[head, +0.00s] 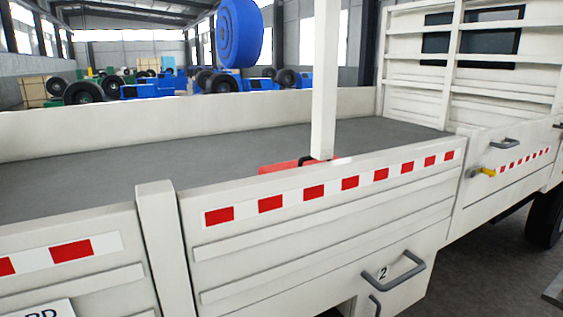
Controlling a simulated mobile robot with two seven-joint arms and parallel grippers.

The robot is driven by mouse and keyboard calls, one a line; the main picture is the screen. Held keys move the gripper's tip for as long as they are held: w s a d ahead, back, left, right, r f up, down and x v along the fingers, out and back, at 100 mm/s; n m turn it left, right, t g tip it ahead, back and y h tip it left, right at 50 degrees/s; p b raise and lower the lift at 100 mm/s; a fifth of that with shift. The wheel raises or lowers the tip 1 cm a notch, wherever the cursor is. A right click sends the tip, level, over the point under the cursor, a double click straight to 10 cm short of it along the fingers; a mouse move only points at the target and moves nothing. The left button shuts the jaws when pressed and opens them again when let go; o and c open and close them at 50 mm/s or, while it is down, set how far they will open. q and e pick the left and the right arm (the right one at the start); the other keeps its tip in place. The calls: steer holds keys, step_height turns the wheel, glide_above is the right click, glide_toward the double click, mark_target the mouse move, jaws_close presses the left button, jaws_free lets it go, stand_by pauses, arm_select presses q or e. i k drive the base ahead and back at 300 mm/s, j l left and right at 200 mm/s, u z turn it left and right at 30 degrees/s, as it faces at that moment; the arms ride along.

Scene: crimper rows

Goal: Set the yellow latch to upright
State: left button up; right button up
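The yellow latch (487,172) is on the white side panel of a truck bed, at the right of the head view. Its short yellow handle lies roughly level, pointing right from a grey mount, and is not upright. It is small in the picture, so fine detail is hard to tell. Neither of my grippers shows in the head view, and nothing touches the latch.
The white side panel (330,232) with red and white strips runs across the front. A grey handle marked 2 (398,270) sticks out below. A white post (325,80) stands by a red object (285,166). A dark wheel (545,217) is at the right edge.

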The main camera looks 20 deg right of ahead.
mark_target(477, 170)
steer(key=z, duration=1.95)
steer(key=i+l, duration=0.25)
steer(key=i, duration=0.2)
steer(key=i+l, duration=0.25)
steer(key=i, duration=0.15)
steer(key=i+l+z, duration=0.1)
steer(key=i+l, duration=0.15)
steer(key=i, duration=0.2)
steer(key=i+l, duration=0.2)
steer(key=i, duration=0.25)
steer(key=i+l, duration=0.2)
steer(key=i, duration=0.25)
